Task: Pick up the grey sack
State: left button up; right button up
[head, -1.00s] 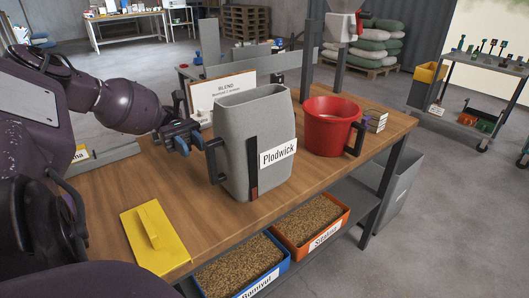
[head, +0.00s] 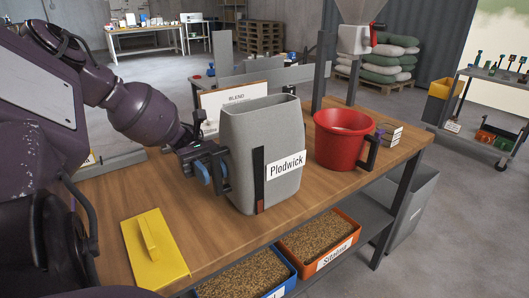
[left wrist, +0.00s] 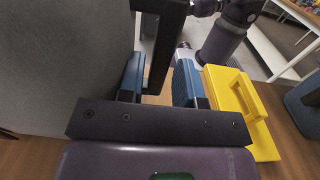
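The grey sack (head: 262,150) stands upright on the wooden table, with a white "Plodwick" label and a dark strip on its front. My left gripper (head: 213,168) is at the sack's left side, where its dark handle is. In the left wrist view the sack's grey side (left wrist: 60,60) fills the left. The dark handle (left wrist: 165,45) stands between the two blue finger pads of my left gripper (left wrist: 160,80). The fingers are apart, with a gap visible beside the handle. My right gripper is not in view.
A red bucket (head: 341,140) stands close to the right of the sack. A white sign (head: 233,101) is behind it. A yellow handled plate (head: 155,248) lies at the table's front left. Grain bins (head: 318,242) sit below the front edge.

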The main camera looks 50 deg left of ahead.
pick_arm(q)
jog(key=shift+c, duration=0.2)
grip_shut()
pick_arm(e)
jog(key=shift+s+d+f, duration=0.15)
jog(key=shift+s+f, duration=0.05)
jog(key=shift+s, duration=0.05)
pick_arm(q)
jog(key=shift+r, duration=0.3)
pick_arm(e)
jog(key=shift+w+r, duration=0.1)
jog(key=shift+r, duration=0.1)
